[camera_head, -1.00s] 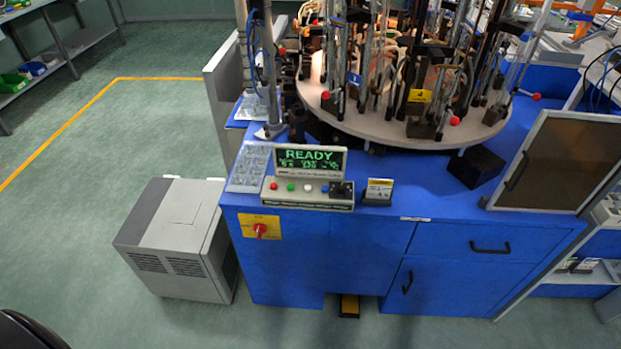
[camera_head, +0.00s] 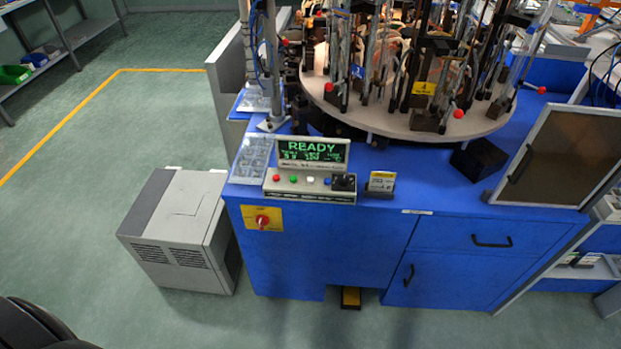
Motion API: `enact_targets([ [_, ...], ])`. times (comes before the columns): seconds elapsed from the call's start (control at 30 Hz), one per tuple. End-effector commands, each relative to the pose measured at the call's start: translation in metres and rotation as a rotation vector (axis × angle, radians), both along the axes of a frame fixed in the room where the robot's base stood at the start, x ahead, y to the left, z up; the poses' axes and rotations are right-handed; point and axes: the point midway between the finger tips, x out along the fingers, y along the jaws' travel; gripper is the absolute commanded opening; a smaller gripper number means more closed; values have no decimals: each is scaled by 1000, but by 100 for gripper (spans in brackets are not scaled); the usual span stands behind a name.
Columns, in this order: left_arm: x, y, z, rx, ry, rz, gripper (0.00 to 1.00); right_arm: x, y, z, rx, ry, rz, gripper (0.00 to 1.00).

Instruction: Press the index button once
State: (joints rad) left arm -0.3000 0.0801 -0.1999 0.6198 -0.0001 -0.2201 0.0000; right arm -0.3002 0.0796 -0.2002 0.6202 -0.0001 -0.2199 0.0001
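A control box (camera_head: 310,188) stands at the front left edge of the blue machine cabinet (camera_head: 330,250). Its row holds a red button (camera_head: 276,178), a green button (camera_head: 293,179), a white button (camera_head: 311,181) and a blue button (camera_head: 327,182). Their labels are too small to read, so I cannot tell which is the index button. The display (camera_head: 313,152) above reads READY in green. The round turntable (camera_head: 390,122) behind carries several upright fixtures. Neither gripper is in view.
A grey box unit (camera_head: 180,230) stands on the floor left of the cabinet. A red rotary switch (camera_head: 262,220) sits on the cabinet front. A framed dark panel (camera_head: 555,158) stands at the right. Green floor is free at the left and in front.

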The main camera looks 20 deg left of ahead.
Motion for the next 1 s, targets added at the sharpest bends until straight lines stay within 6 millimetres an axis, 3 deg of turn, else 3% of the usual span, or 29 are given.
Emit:
enact_targets([
  [0.03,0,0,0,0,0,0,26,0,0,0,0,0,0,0],
  [0.23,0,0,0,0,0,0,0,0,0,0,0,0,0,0],
  [1.0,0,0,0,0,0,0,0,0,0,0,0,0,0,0],
])
